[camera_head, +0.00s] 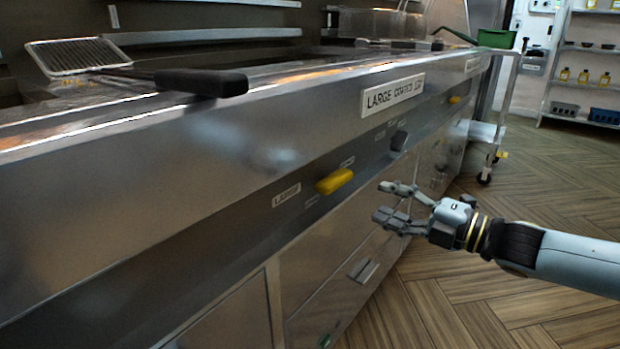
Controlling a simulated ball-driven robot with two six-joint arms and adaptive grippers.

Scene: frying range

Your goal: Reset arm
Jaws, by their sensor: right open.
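My right gripper (388,202) is at the right of centre, its arm coming in from the right edge. Its two fingers are apart and nothing is between them. It is in front of the frying range's steel front (215,190), below and to the right of a yellow handle (334,181). It looks clear of the range, though the exact gap is hard to tell. My left gripper is not in view.
A wire basket (75,57) with a black handle (200,82) rests on the range's top at the left. A green container (496,38) is on a cart at the back right. A shelf (590,85) stands beyond. Wooden floor (530,190) is open at right.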

